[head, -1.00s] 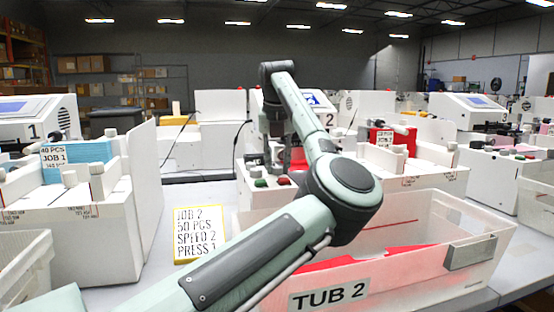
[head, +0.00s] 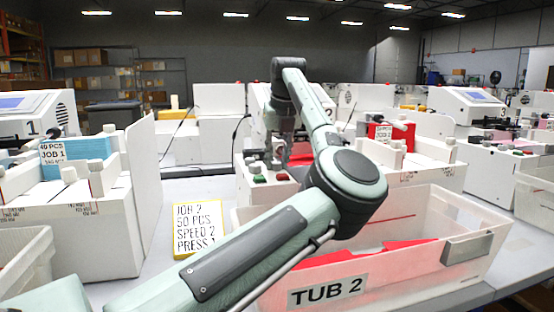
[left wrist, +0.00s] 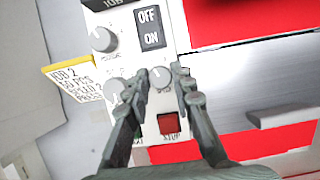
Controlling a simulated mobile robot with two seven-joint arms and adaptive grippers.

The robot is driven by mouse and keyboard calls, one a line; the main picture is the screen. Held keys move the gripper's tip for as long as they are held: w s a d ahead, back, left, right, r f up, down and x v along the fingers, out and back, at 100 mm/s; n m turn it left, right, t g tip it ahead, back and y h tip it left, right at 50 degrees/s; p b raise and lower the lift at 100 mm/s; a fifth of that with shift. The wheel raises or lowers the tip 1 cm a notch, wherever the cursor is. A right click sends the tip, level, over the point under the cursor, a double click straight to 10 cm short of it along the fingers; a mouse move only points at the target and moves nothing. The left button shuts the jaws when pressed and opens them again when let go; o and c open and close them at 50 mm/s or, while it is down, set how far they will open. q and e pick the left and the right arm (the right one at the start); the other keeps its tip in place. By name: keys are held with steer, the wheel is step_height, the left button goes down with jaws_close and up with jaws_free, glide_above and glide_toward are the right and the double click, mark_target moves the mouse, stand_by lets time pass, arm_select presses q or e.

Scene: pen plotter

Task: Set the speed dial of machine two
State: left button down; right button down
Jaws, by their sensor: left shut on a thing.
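Machine two's white control panel (left wrist: 187,135) fills the middle of the left wrist view. It carries an upper grey knob (left wrist: 103,40), a black OFF/ON switch (left wrist: 150,27), a lower left knob (left wrist: 115,90), a small grey dial (left wrist: 160,77) and a red STOP button (left wrist: 169,123). My left gripper (left wrist: 158,78) is shut on the small grey dial, one finger on each side. The left finger partly covers the lower left knob. The dial labels are too blurred to read. In the head view my left gripper (head: 277,155) is over the panel; the dial is hidden there. My right gripper is not in view.
A yellow-edged job card (head: 199,229) reads JOB 2, 50 PCS, SPEED 2, with PRESS partly covered. The clear TUB 2 bin (head: 470,215) stands in front of machine two. Machine one's white housing (head: 110,235) is at left. My left forearm crosses the foreground.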

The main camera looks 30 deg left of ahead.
arm_select(q)
steer(key=c, duration=1.3)
jaws_free()
steer(key=shift+r, duration=0.1)
steer(key=v, duration=1.2)
